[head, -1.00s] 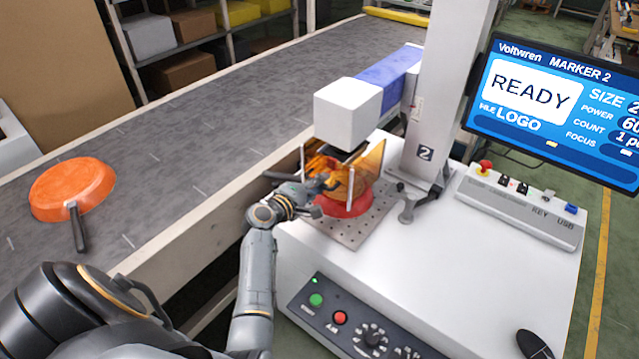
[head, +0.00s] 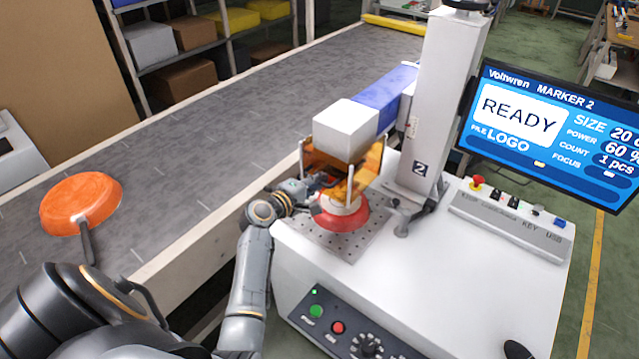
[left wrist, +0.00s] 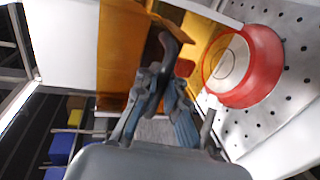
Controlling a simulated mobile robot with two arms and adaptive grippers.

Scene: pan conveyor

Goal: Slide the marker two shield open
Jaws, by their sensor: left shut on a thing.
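The marker two shield (head: 360,181) is a see-through amber guard on upright posts under the white marking head (head: 346,127). Its lower edge sits above most of a red pan (head: 341,219), which lies base up on the perforated plate (head: 372,244). My left gripper (head: 318,187) is at the shield's left side, shut on its dark handle.
The marker's pillar (head: 438,110) with a lever stands right of the plate. A screen (head: 550,130) reads READY. The conveyor (head: 200,150) runs behind on the left and carries an orange pan (head: 75,203). Buttons and a knob line the machine's front.

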